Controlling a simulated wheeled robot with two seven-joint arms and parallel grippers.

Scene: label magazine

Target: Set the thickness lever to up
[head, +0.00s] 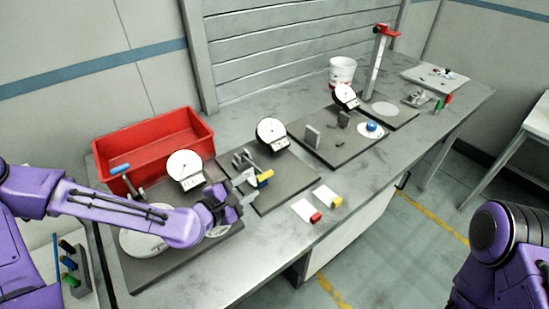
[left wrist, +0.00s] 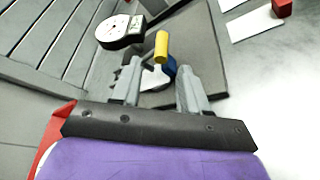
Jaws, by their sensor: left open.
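A lever with a yellow cylindrical handle (head: 265,176) is at the second dial station. I take it for the thickness lever, but no readable label confirms this. Its yellow end also shows in the left wrist view (left wrist: 161,47), just beyond the fingertips, with a blue part below it. My left gripper (head: 247,189) is open beside the handle, at the front left of that station. In the left wrist view its fingers (left wrist: 160,76) stand apart and the yellow handle appears between and beyond them, not clamped. The lever's pivot is partly hidden. My right gripper is out of view.
A white dial gauge (head: 271,132) stands behind the lever; another (head: 184,169) stands to its left. A red bin (head: 155,147) is at the back left. White cards with red (head: 316,217) and yellow (head: 336,202) pieces lie in front. The front of the bench is mostly clear.

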